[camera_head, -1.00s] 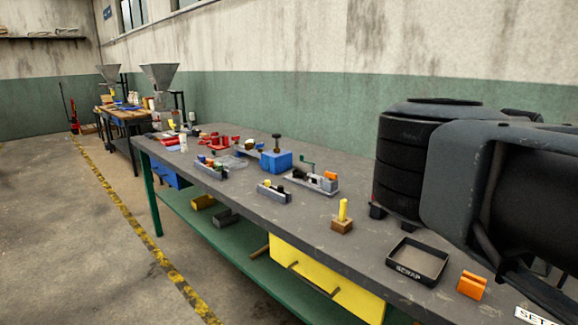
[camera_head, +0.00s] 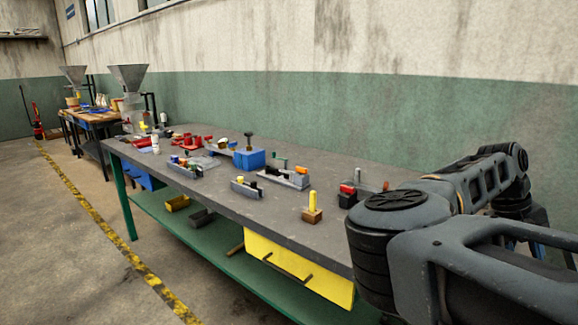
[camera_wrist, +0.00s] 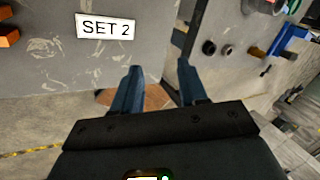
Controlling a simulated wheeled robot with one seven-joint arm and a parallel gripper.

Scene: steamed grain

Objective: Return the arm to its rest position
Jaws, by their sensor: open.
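My arm (camera_head: 450,200) fills the right side of the head view, folded beside and over the near right part of the workbench. In the wrist view my gripper (camera_wrist: 157,85) is open, its two dark blue fingers apart with nothing between them. Below and between the fingers a brown patch (camera_wrist: 150,97) and grey floor show. In the wrist view a grey bench top with a "SET 2" label (camera_wrist: 105,26) lies ahead and left of the fingers. The gripper is not clearly made out in the head view.
The long grey workbench (camera_head: 285,218) holds a yellow peg on a wooden block (camera_head: 313,208), a blue box (camera_head: 249,159) and several small fixtures. A yellow drawer (camera_head: 295,272) is under its front edge. An orange part (camera_wrist: 8,30) lies left in the wrist view. Open floor (camera_head: 60,260) is at left.

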